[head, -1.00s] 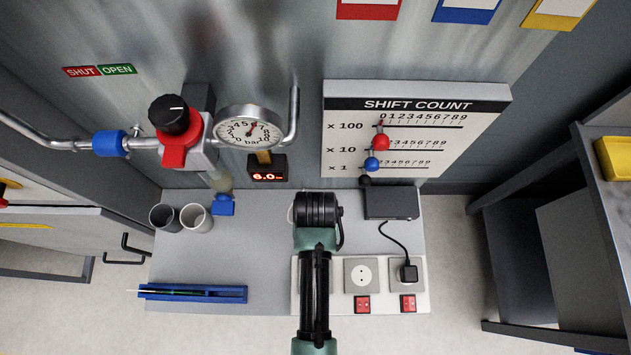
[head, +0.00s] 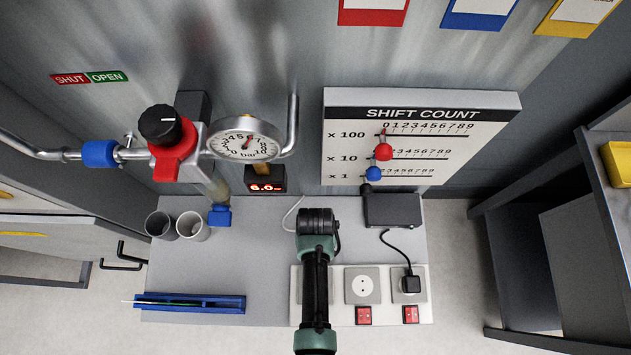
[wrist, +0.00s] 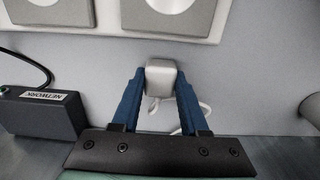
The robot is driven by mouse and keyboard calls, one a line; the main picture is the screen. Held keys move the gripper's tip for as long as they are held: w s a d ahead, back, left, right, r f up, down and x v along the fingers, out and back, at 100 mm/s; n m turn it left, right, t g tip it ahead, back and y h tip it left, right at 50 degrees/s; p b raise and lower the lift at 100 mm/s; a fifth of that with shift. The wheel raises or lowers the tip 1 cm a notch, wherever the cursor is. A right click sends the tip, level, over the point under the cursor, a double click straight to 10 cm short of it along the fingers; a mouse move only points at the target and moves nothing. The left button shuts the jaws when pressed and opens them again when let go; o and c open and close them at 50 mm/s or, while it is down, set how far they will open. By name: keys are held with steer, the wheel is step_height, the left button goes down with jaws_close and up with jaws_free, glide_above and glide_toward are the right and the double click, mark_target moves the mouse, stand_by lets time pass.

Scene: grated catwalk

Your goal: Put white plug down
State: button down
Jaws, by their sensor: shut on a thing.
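The white plug (wrist: 161,78) is between the two blue fingers of my gripper (wrist: 160,88) in the wrist view. My gripper is shut on it. Its white cord (wrist: 190,112) loops behind the fingers. In the head view my arm hides the plug and the fingers, and only part of the white cord (head: 291,216) shows left of my wrist. The plug appears over the bare grey worktop (head: 255,250), close to the socket panel; I cannot tell whether it touches the surface.
The socket panel (head: 384,316) has a free socket (head: 362,285) and one with a black plug (head: 410,285). A dark network box (head: 392,209) stands at the back right. Two cups (head: 192,226) and a blue tray (head: 190,302) are on the left. The worktop's middle is clear.

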steer(key=shift+f, duration=0.1)
steer(key=shift+f+b, duration=0.45)
steer(key=shift+f, duration=0.15)
steer(key=shift+c, duration=2.1)
jaws_free()
step_height(320, 180, up, 13)
steer(key=p, duration=0.1)
steer(key=shift+r, duration=0.15)
